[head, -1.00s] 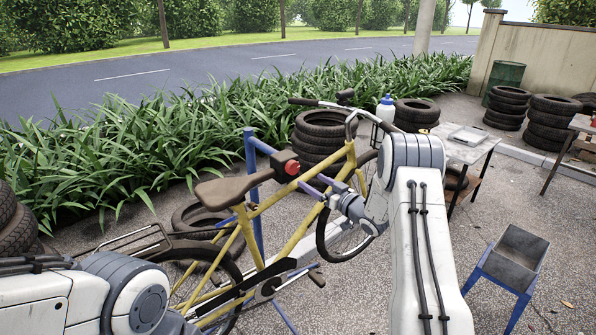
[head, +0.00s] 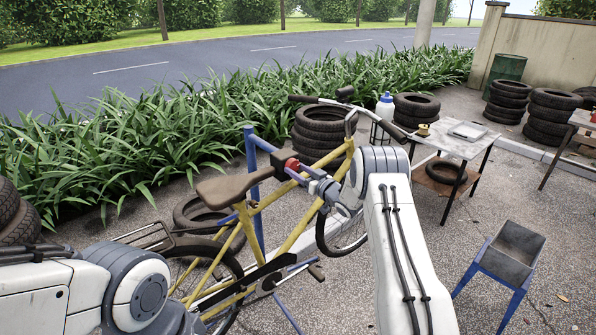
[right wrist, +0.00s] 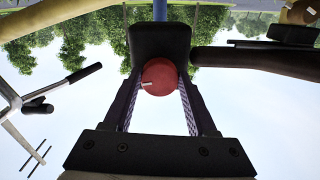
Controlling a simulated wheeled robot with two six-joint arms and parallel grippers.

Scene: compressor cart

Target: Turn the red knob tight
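The red knob (head: 291,164) sits on a dark clamp head (head: 282,159) by the bicycle's top tube, just in front of the brown saddle. In the right wrist view the round red knob (right wrist: 159,77) has a small pale mark and lies between the far ends of the fingers. My right gripper (head: 302,176) points at the knob from the right. Its two fingers (right wrist: 160,88) stand apart, one on each side of the knob; whether the pads touch it is hard to tell. My left arm shows at the lower left, but its gripper is out of view.
The yellow bicycle (head: 305,232) hangs on a blue stand post (head: 252,190); its saddle (head: 234,186) and handlebar are close to the right gripper. Stacked tires (head: 318,132), a small table (head: 470,145) and a grey bin (head: 514,252) stand around.

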